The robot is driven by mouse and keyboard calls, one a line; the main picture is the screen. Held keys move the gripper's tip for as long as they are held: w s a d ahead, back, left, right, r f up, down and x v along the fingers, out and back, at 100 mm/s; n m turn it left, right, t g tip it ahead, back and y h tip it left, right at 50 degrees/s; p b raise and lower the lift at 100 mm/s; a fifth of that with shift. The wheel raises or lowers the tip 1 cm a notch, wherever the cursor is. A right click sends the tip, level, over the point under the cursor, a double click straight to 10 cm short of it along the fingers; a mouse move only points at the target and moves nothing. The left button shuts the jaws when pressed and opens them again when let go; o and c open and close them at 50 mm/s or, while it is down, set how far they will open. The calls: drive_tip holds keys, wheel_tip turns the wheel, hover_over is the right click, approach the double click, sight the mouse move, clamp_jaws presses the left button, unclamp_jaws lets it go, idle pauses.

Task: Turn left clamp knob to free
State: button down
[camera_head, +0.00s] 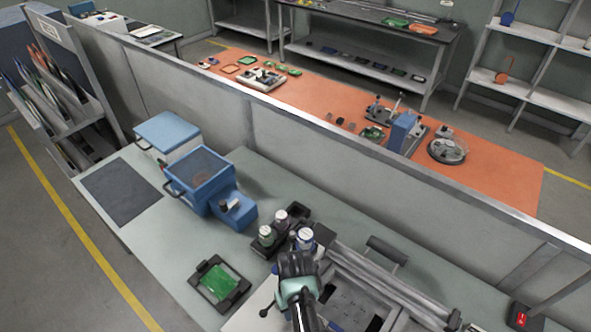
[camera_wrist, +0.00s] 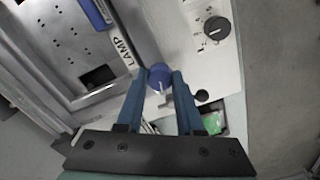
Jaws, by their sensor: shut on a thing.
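A blue round clamp knob (camera_wrist: 158,73) sits on the light panel of the machine, beside a label (camera_wrist: 124,52) whose visible letters read "LAMP". My gripper (camera_wrist: 160,86) has its two blue fingers on either side of this knob and is shut on it. A pale pointer shape shows just below the knob, between the fingers. In the head view my gripper (camera_head: 297,288) is over the left part of the machine and hides the knob. I cannot tell which setting the knob points to.
A black dial (camera_wrist: 217,28) with marks around it is on the same panel. A small black ball (camera_wrist: 202,96) is near the right finger. Jars (camera_head: 266,235) stand in a dark holder behind my gripper. A green board (camera_head: 219,283) lies in a black frame to the left.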

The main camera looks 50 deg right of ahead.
drive_tip(key=shift+n, duration=1.3)
drive_tip(key=c, duration=0.5)
unclamp_jaws()
drive_tip(key=shift+c, duration=0.2)
wheel_tip(320, 180, up, 13)
drive_tip(key=b, duration=0.1)
